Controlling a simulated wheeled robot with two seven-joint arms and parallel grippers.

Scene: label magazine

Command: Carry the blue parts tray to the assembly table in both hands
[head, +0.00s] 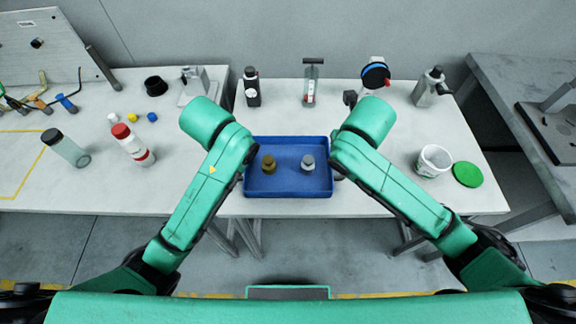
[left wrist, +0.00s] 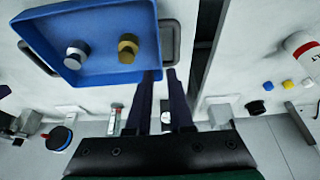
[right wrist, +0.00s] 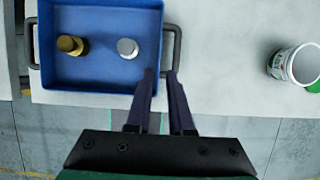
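The blue parts tray (head: 288,191) sits on the middle white table near its front edge. It holds a brass-coloured part (head: 268,164) and a silver part (head: 307,162). The tray also shows in the left wrist view (left wrist: 105,65) and the right wrist view (right wrist: 100,80), with a grey handle on each short side. My left gripper (left wrist: 161,73) is open, its fingertips at the near end of one handle (left wrist: 176,40). My right gripper (right wrist: 161,73) is open, its fingertips at the other handle (right wrist: 178,48). Contact cannot be told. My forearms hide both grippers in the head view.
The middle table (head: 400,200) also bears a dark bottle (head: 251,88), a grey spray bottle (head: 428,88), a white tub (head: 432,161) and a green lid (head: 467,174). A left white table (head: 60,185) holds bottles and small parts. A grey table (head: 500,75) stands at right.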

